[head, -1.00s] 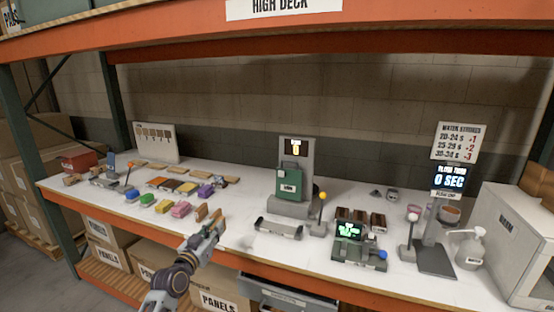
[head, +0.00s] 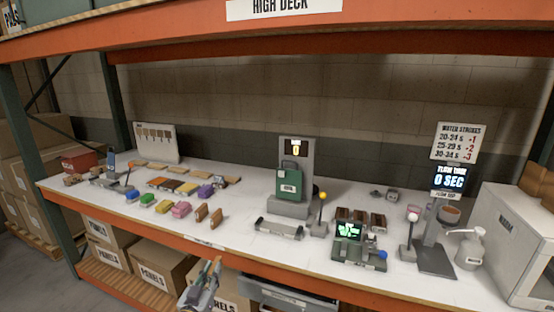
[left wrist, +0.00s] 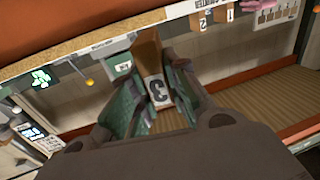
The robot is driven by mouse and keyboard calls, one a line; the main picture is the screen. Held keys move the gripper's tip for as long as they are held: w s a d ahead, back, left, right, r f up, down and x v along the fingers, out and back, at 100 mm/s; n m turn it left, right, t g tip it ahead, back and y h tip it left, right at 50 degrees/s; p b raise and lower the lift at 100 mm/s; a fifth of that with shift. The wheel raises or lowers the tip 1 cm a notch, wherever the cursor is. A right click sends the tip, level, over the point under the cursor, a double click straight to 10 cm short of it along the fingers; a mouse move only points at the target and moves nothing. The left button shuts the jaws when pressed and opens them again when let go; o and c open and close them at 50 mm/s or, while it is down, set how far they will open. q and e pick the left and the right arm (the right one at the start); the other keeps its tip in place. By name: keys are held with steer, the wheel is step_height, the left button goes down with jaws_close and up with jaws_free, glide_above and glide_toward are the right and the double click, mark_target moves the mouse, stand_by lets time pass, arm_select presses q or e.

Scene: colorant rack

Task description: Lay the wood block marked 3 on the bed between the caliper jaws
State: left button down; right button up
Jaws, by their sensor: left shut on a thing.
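My left gripper (head: 209,268) is in front of the table's front edge in the head view. The left wrist view shows its fingers (left wrist: 150,100) shut on a brown wood block (left wrist: 148,54) whose pale label reads 3. The block sticks out beyond the fingertips, clear of the table; the fingers hide its sides. A low grey bed with dark upright ends (head: 279,229), which looks like the caliper, lies near the front edge, right of the gripper. Nothing shows between its ends. My right gripper is not in view.
Two wood blocks (head: 201,212) (head: 216,217) stand near the front edge; the wrist view shows labels 2 and 1. Coloured blocks (head: 181,209) lie to the left. A yellow-knobbed lever (head: 322,197) stands right of the bed. The white tabletop (head: 240,215) between is clear.

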arm_select(q)
steer(key=s+f+y, duration=0.1)
steer(key=s+f, duration=0.2)
steer(key=s, duration=0.3)
steer(key=s+a+f+n+y, duration=0.1)
steer(key=s+f, duration=0.2)
steer(key=s, duration=0.3)
steer(key=shift+n+y, duration=0.3)
steer(key=shift+y, duration=0.1)
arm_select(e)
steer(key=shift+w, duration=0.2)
arm_select(q)
steer(key=shift+a, duration=0.1)
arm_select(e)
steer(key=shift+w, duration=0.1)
